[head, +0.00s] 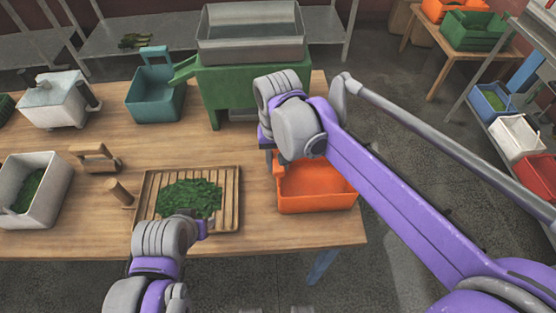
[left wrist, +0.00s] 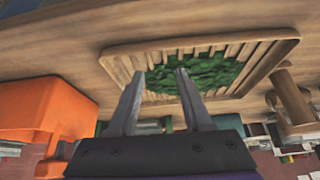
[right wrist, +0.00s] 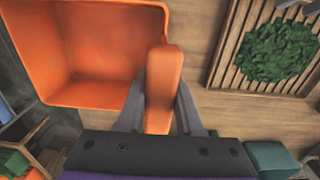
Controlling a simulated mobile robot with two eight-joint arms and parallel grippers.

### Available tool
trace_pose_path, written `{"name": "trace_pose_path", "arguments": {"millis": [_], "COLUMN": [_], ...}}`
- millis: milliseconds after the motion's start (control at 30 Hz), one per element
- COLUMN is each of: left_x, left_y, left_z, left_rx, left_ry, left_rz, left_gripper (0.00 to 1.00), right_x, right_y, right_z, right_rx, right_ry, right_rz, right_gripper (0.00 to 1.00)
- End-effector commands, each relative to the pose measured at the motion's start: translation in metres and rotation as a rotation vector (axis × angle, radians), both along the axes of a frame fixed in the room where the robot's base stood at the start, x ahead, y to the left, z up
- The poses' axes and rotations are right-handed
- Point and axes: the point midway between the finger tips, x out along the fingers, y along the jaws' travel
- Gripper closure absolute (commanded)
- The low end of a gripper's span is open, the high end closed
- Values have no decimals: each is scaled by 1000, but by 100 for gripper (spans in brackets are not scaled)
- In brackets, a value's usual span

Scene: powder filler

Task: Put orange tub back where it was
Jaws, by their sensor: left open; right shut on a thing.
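The orange tub (head: 318,192) is at the right end of the wooden table, and its inside looks empty in the right wrist view (right wrist: 90,50). My right gripper (right wrist: 160,85) is shut on the tub's upright orange handle (right wrist: 163,75). In the head view my right wrist hides part of the tub's far left side. I cannot tell whether its base touches the table. The tub also shows in the left wrist view (left wrist: 45,105). My left gripper (left wrist: 158,72) is open and empty, near the front of the slatted wooden tray (head: 235,190).
Green leaves (head: 188,198) lie on the tray. A green machine with a metal hopper (head: 250,45) and a teal tub (head: 155,98) stand behind. A white tub (head: 48,200) is left. Another orange tub (head: 445,8) and a green tub (head: 474,30) are on a side table.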

Motion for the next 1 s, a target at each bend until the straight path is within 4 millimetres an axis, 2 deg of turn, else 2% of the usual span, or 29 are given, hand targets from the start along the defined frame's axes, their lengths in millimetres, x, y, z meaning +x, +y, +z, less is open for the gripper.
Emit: {"name": "trace_pose_path", "arguments": {"millis": [100, 133, 267, 300, 567, 667, 767, 1000], "left_x": [-2, -1, -1, -1, -1, 1, 1, 3], "left_y": [0, 0, 0, 0, 0, 0, 0, 0], "left_z": [-4, -3, -3, -3, -2, 2, 2, 7], "left_rx": [0, 0, 0, 0, 0, 0, 0, 0], "left_ry": [3, 3, 2, 2, 2, -1, -2, -6], "left_rz": [0, 0, 0, 0, 0, 0, 0, 0], "left_gripper": [50, 50, 50, 50, 50, 50, 50, 50], "right_x": [0, 0, 0, 0, 0, 0, 0, 0], "right_y": [0, 0, 0, 0, 0, 0, 0, 0], "right_z": [-4, -4, -3, -3, -2, 4, 17, 69], "right_rx": [0, 0, 0, 0, 0, 0, 0, 0], "right_ry": [1, 0, 0, 0, 0, -1, 0, -1], "right_rz": [0, 0, 0, 0, 0, 0, 0, 0], "right_gripper": [100, 62, 39, 36, 36, 36, 36, 36]}}
